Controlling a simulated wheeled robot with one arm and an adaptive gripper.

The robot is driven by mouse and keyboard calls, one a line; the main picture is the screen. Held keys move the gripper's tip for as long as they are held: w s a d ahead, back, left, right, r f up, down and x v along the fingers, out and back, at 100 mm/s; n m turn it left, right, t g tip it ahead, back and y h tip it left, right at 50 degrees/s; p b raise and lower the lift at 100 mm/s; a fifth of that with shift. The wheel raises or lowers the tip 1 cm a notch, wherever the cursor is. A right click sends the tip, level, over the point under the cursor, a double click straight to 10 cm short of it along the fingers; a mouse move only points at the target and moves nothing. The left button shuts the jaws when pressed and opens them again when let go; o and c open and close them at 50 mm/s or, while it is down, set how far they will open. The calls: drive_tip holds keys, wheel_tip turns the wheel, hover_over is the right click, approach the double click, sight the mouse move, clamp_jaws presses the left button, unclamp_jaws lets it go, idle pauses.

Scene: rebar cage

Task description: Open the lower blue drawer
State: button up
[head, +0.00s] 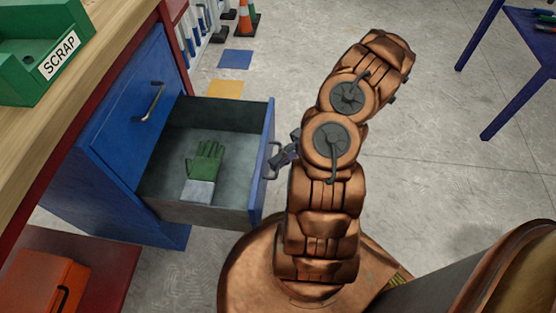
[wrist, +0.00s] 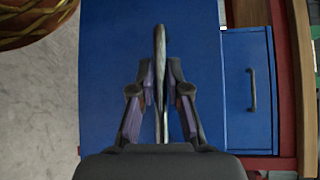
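The lower blue drawer (head: 262,165) is pulled well out of the cabinet in the head view. Its inside shows, with a green and grey glove (head: 204,167) lying on the bottom. My gripper (head: 279,158) is at the drawer's front, at the metal handle (head: 271,170), partly hidden by my arm. In the wrist view the blue drawer front (wrist: 110,70) fills the middle. The handle (wrist: 160,60) stands between the two fingers of my gripper (wrist: 160,82), which are closed in close on both sides of it.
The upper blue drawer (head: 135,105) is shut, its handle (head: 151,102) facing out. A workbench (head: 100,55) with a green SCRAP bin (head: 35,50) is above. An orange case (head: 42,283) sits at lower left. Bare floor (head: 430,150) lies to the right.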

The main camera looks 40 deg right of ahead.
drive_tip(key=o, duration=0.3)
drive_tip(key=shift+o, duration=0.2)
drive_tip(key=shift+d, duration=0.1)
drive_tip(key=d+r, duration=0.1)
drive_tip(key=d, duration=0.6)
drive_tip(key=shift+s, duration=0.25)
drive_tip(key=shift+d, duration=0.1)
idle(0.4)
